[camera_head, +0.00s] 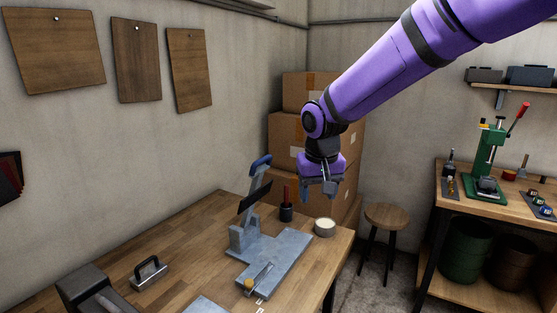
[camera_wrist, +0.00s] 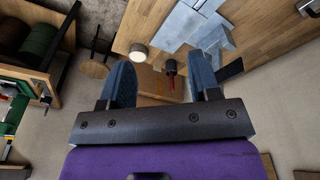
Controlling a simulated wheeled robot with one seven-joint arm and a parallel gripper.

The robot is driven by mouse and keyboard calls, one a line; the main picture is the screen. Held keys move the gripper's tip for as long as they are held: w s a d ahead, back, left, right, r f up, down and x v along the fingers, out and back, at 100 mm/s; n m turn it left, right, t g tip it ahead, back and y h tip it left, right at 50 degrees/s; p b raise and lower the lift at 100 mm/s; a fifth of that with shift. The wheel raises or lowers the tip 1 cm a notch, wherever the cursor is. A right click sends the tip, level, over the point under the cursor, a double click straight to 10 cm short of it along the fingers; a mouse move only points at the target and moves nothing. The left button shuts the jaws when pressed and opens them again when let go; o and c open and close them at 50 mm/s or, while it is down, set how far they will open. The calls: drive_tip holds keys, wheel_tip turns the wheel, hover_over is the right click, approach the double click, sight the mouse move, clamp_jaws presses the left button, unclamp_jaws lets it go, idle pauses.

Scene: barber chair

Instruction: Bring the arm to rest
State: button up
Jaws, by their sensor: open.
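My purple arm (camera_head: 400,62) reaches in from the upper right in the head view. My gripper (camera_head: 322,192) hangs at its end, pointing down, above the far right end of the wooden workbench (camera_head: 185,240). In the wrist view my gripper (camera_wrist: 163,85) shows two blue-grey fingers spread apart with nothing between them that they touch. A dark cup with a red-handled tool (camera_head: 286,208) stands on the bench below and left of the gripper. It also shows beyond the fingers in the wrist view (camera_wrist: 171,70).
A grey metal fixture with a blue-handled lever (camera_head: 262,250) and a round pale tin (camera_head: 324,228) stand on the bench. Cardboard boxes (camera_head: 285,130) are stacked behind. A stool (camera_head: 386,215) and a second bench with a green press (camera_head: 487,165) are to the right.

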drive_tip(key=s+d+r+m+t, duration=0.1)
drive_tip(key=s+d+r, duration=0.4)
drive_tip(key=s+d, duration=0.2)
drive_tip(key=s+d+r+t, duration=0.1)
drive_tip(key=s+d+r, duration=0.4)
drive_tip(key=s+d, duration=0.55)
drive_tip(key=s, duration=0.4)
drive_tip(key=s+d+m+t, duration=0.1)
drive_tip(key=s+d, duration=0.3)
drive_tip(key=s, duration=0.2)
drive_tip(key=shift+s, duration=0.35)
drive_tip(key=shift+f, duration=0.1)
drive_tip(key=shift+c, duration=0.3)
